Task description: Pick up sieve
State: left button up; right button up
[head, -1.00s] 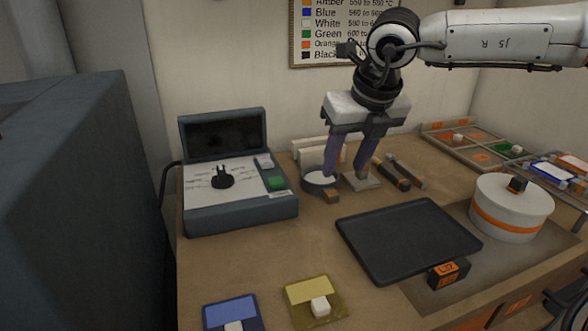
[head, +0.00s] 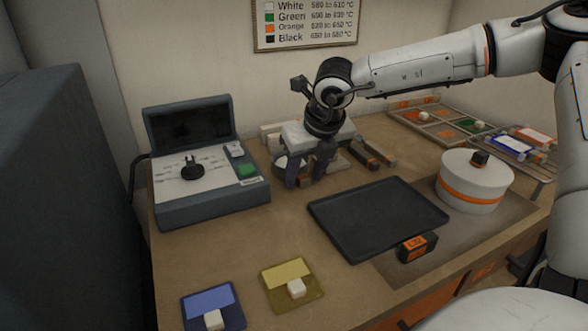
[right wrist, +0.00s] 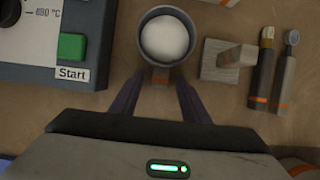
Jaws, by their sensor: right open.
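In the head view the sieve (head: 281,164) stands on the table right of the grey device, partly hidden by my right gripper (head: 306,179). The right gripper is open, with its two purple-grey fingers pointing down. Contact is not visible. My left gripper is not in view.
A grey device with a green Start button (head: 247,170) stands left of the sieve. Right of it are a small block (right wrist: 220,60) and two slim tools (right wrist: 273,75). A black tray (head: 375,218) and a white round container (head: 475,185) are nearer right.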

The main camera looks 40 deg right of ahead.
grip_shut()
